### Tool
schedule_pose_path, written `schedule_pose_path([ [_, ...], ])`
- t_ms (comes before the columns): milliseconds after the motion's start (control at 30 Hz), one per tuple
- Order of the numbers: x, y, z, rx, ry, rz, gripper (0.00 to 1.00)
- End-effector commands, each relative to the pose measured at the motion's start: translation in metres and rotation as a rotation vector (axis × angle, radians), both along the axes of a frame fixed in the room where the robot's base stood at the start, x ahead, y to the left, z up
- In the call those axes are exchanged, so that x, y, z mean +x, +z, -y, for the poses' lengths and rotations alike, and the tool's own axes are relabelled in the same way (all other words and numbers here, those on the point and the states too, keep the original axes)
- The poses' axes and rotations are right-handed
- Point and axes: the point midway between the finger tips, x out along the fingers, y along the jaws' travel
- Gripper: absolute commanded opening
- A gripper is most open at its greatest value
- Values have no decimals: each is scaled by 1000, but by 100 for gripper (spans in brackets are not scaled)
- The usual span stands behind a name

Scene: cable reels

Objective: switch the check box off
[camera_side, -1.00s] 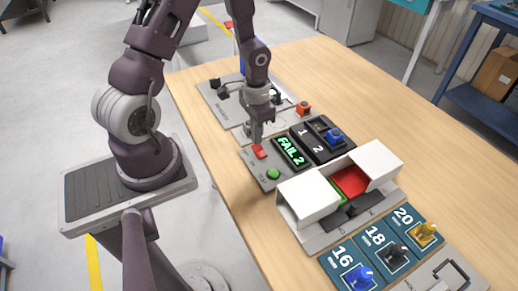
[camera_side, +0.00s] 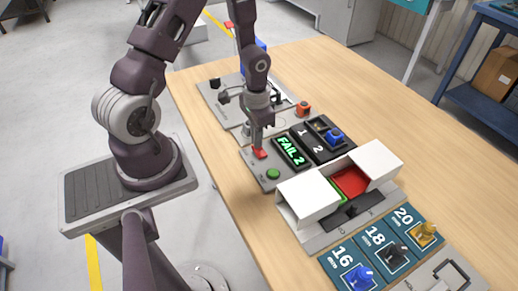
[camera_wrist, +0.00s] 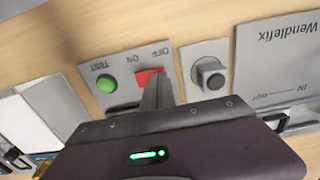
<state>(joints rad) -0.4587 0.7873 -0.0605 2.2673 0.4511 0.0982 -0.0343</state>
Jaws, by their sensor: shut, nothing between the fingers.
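The check box (camera_side: 261,176) is a grey panel on the table with a red switch (camera_side: 260,153), a green button (camera_side: 272,174) and a dark display (camera_side: 291,151) lit with "FAIL 2" in green. My gripper (camera_side: 257,146) is shut and empty, its fingertips at the red switch; I cannot tell for sure whether they touch it. In the wrist view the red switch (camera_wrist: 148,77) lies beside the OFF and ON labels, partly hidden by my fingers (camera_wrist: 157,88). The green button (camera_wrist: 106,84) there is marked TEST.
A black block (camera_side: 322,139) marked 1 and 2 holds a blue reel. White bins (camera_side: 308,196) with red and green insides stand in front of it. A grey plate (camera_wrist: 275,70) marked Wendlefix lies behind the check box.

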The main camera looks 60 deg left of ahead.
Motion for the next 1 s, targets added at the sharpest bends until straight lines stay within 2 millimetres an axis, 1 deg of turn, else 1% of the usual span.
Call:
schedule_pose_path([
  [233,0,-5,0,0,0,1,0],
  [300,1,3,0,1,1,4,0],
  [500,1,42,-1,2,1,5,0],
  [600,1,58,-1,2,1,5,0],
  [733,0,65,0,0,0,1,0],
  [1000,0,65,0,0,0,0,0],
])
